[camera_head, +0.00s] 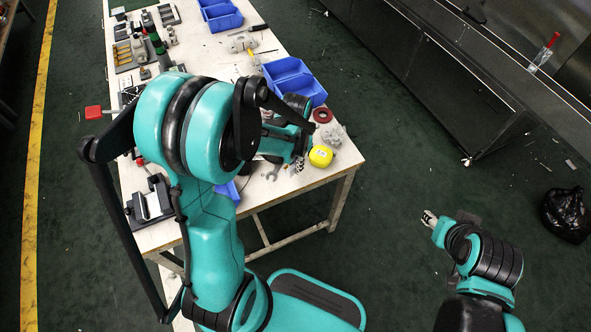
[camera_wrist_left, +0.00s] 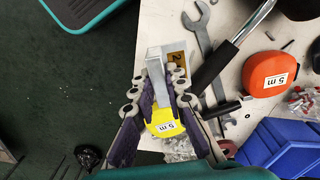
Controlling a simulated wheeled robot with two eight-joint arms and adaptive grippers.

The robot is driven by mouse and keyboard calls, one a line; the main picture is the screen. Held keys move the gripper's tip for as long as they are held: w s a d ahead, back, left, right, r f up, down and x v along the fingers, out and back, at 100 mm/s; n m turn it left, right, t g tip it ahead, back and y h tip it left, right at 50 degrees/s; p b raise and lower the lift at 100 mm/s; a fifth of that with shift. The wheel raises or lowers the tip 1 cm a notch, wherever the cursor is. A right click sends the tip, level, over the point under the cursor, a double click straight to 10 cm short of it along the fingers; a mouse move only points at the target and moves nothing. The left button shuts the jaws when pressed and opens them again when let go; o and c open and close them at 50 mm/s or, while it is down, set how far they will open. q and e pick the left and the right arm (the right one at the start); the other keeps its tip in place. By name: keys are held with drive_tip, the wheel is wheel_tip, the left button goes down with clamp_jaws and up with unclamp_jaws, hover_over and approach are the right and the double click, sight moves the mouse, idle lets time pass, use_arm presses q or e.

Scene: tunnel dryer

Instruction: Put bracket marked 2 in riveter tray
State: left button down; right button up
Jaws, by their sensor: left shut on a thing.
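A grey metal bracket (camera_wrist_left: 157,80) stands between the fingers of my left gripper (camera_wrist_left: 160,92) in the left wrist view, and the gripper is shut on it. A tan plate with a "2" (camera_wrist_left: 178,49) shows right beside the bracket; I cannot tell whether it is part of it. In the head view my left gripper (camera_head: 297,165) is over the near right part of the table, and the bracket is too small to make out there. My right gripper (camera_head: 429,218) is over the floor, off the table; its finger opening is unclear. I cannot identify the riveter tray.
A yellow tape measure (camera_head: 320,156) lies close to my left gripper. A wrench (camera_wrist_left: 205,50), a hammer handle (camera_wrist_left: 220,62) and an orange tape measure (camera_wrist_left: 269,74) lie nearby. Blue bins (camera_head: 293,80) stand farther back on the table (camera_head: 245,202). A black device (camera_head: 150,203) is at the left edge.

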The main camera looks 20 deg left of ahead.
use_arm(q)
drive_tip(key=shift+w+a+f, duration=0.1)
drive_tip(key=shift+w+f, duration=0.35)
drive_tip(key=shift+w, duration=0.15)
drive_tip(key=shift+f+b, duration=1.05)
drive_tip(key=shift+f, duration=0.85)
drive_tip(key=shift+f, duration=0.15)
drive_tip(key=c, duration=1.5)
unclamp_jaws()
drive_tip(key=shift+c, duration=0.2)
